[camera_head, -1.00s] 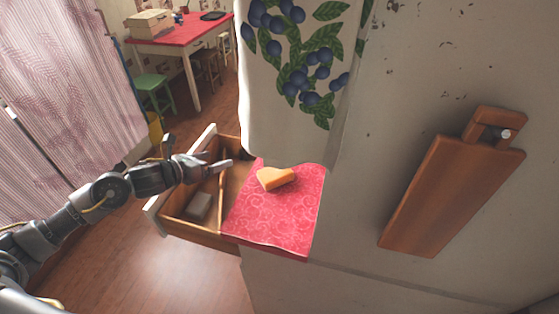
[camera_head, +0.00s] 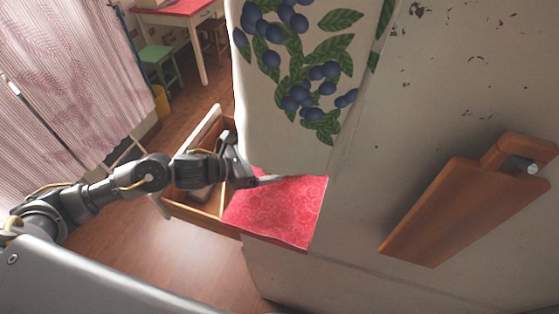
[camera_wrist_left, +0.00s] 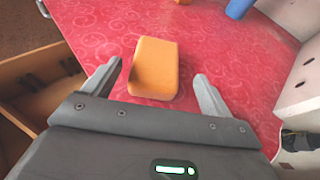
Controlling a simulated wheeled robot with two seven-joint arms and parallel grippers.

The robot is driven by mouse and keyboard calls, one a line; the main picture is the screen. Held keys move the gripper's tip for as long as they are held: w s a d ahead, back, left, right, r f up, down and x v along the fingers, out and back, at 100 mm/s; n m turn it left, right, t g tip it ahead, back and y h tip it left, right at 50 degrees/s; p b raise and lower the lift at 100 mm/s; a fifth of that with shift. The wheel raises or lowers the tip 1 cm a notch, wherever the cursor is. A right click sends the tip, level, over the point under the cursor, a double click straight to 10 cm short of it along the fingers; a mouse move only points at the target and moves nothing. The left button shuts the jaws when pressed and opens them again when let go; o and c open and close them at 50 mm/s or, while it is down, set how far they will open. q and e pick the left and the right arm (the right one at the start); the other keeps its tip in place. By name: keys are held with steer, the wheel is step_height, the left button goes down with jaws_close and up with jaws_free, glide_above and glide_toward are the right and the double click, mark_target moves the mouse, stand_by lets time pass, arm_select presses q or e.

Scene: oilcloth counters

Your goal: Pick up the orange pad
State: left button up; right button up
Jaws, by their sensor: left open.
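The orange pad (camera_wrist_left: 155,66) lies on the red patterned oilcloth counter (camera_wrist_left: 85,32), seen in the left wrist view. My left gripper (camera_wrist_left: 157,75) is open, with one finger on each side of the pad's near part. I cannot tell whether the fingers touch it. In the head view my left gripper (camera_head: 256,180) is over the left part of the counter (camera_head: 285,213), and the pad is hidden there. My right gripper is not in view.
An open wooden drawer (camera_head: 192,212) is left of the counter; it also shows in the left wrist view (camera_wrist_left: 40,85). A blue object (camera_wrist_left: 238,8) stands at the counter's far side. A hanging cloth (camera_head: 315,155) and pale wall (camera_head: 365,225) bound the counter.

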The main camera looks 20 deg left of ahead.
mark_target(275, 161)
arm_select(q)
steer(key=shift+w+d+p, duration=0.2)
steer(key=shift+w+p, duration=0.05)
steer(key=shift+p, duration=0.15)
steer(key=p+x, duration=0.2)
steer(key=x, duration=0.1)
steer(key=shift+w+d+f, duration=0.1)
steer(key=shift+w, duration=0.25)
steer(key=shift+w+d+f, duration=0.25)
steer(key=shift+d+f, duration=0.05)
steer(key=shift+f, duration=0.05)
steer(key=shift+c, duration=1.2)
steer(key=c, duration=0.9)
steer(key=shift+r, duration=0.1)
